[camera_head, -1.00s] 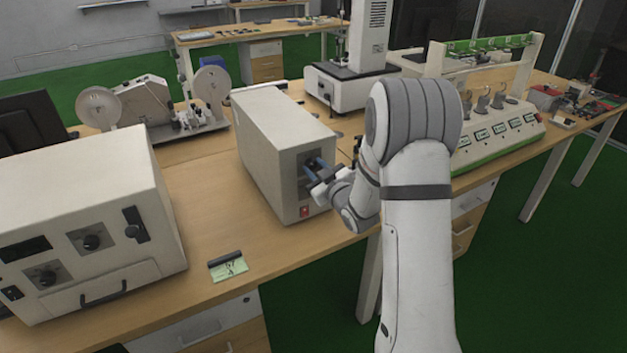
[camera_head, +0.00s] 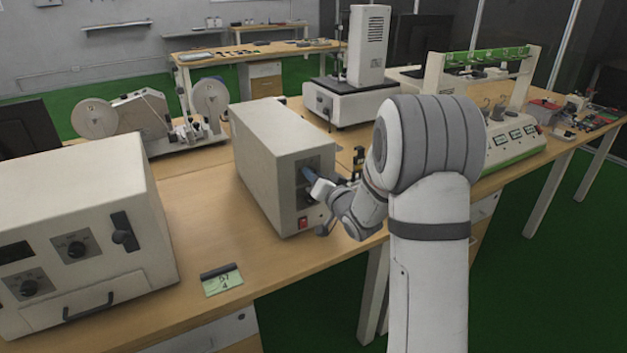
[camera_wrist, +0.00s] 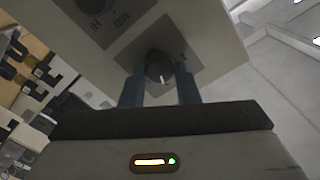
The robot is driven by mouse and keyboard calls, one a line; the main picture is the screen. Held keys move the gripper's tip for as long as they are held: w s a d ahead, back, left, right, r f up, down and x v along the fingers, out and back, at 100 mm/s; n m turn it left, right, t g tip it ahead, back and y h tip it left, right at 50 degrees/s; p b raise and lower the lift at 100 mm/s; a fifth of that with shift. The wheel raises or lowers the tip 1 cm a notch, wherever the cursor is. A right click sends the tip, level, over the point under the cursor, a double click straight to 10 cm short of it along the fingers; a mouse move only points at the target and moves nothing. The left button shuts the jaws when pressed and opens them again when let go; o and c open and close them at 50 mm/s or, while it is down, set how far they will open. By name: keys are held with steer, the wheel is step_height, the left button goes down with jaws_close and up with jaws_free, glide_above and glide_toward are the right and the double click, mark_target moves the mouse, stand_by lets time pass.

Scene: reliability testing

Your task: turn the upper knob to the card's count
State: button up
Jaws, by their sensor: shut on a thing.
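The beige box (camera_head: 262,150) in the middle of the bench has two dark panels on its narrow front. My gripper (camera_head: 312,182) is at the upper panel, its wrist rolled. In the wrist view, my gripper's two blue fingers (camera_wrist: 159,76) are shut on a dark round knob (camera_wrist: 158,66), one on each side. The knob's white mark points toward my gripper's body. The other knob (camera_wrist: 94,4), with lettering beside it, is partly cut off at the top. A pale green card (camera_head: 222,284) leans on the bench; its lower line looks like a 4, its upper line is unclear.
A larger beige box (camera_head: 80,200) with knobs and a drawer handle stands at left. A red switch (camera_head: 303,223) sits low on the middle box's front. Behind are a reel machine (camera_head: 140,112) and a tall white instrument (camera_head: 368,50). Bench around the card is clear.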

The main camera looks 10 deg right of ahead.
steer(key=m, duration=0.8)
steer(key=shift+s+a+f+m, duration=0.1)
steer(key=shift+f+m, duration=0.2)
steer(key=shift+f, duration=0.1)
steer(key=shift+m+p, duration=0.3)
steer(key=o, duration=0.7)
steer(key=shift+o, duration=1.3)
steer(key=shift+r, duration=0.25)
steer(key=v, duration=0.7)
steer(key=shift+s+b, duration=0.3)
